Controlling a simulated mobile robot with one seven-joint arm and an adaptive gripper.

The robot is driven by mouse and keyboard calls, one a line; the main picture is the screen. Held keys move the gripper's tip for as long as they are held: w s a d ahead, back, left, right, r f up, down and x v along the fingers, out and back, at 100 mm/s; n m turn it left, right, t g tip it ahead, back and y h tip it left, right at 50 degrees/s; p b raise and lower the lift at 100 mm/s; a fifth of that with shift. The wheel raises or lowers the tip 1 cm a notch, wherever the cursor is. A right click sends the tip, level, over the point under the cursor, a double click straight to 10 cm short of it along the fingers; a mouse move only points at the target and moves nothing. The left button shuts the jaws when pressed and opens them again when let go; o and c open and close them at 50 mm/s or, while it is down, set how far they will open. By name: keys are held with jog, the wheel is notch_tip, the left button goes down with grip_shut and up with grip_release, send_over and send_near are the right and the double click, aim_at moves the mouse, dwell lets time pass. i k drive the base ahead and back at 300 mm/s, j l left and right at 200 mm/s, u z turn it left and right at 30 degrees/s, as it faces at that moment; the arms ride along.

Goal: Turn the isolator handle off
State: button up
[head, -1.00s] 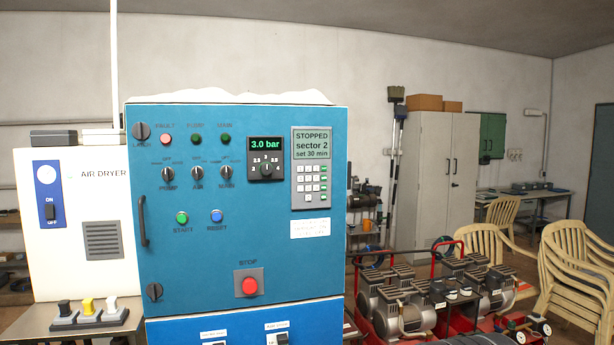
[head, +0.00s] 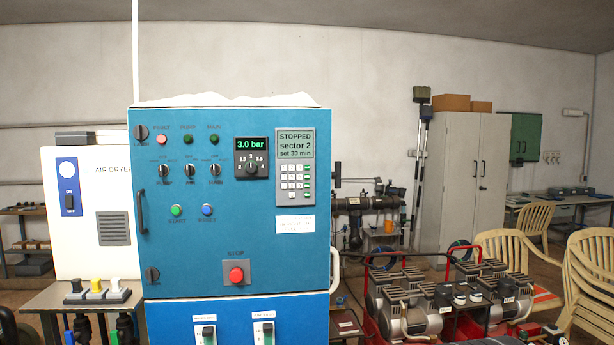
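The blue control cabinet (head: 285,260) stands left of centre in the head view, its door shut. Below it is a lower blue box (head: 165,320) with two white plates. The left plate carries a switch handle (head: 208,334) and the right plate another switch handle (head: 267,329). Both are cut off near the bottom edge, and their labels are too small to read. I cannot tell which handle is the isolator, or its position. The cabinet's display (head: 294,143) reads STOPPED, sector 2, set 30 min. My gripper is not in view.
Compressors (head: 405,300) on red frames crowd the floor at the right. Stacked chairs (head: 590,270) stand beyond them.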

aim_at(336, 175)
jog(key=k+l+u, duration=0.1)
jog(key=l, duration=0.35)
jog(key=k+l+u, duration=0.15)
jog(key=l, duration=0.3)
jog(key=k+l+u, duration=0.1)
jog(key=l, duration=0.3)
jog(key=k+l+u, duration=0.1)
jog(key=k+l, duration=0.2)
jog(key=k+l+u, duration=0.1)
jog(key=l, duration=0.4)
jog(key=i+l+u, duration=0.1)
jog(key=i, duration=0.45)
jog(key=i+l+u, duration=0.1)
jog(key=i, duration=0.45)
jog(key=i+l+u, duration=0.1)
jog(key=i+l, duration=0.25)
jog(key=i, duration=0.15)
jog(key=i+l+u, duration=0.15)
jog(key=i, duration=0.4)
jog(key=i+l+u, duration=0.1)
jog(key=i+l, duration=0.35)
jog(key=j+u, duration=0.1)
jog(key=j, duration=0.15)
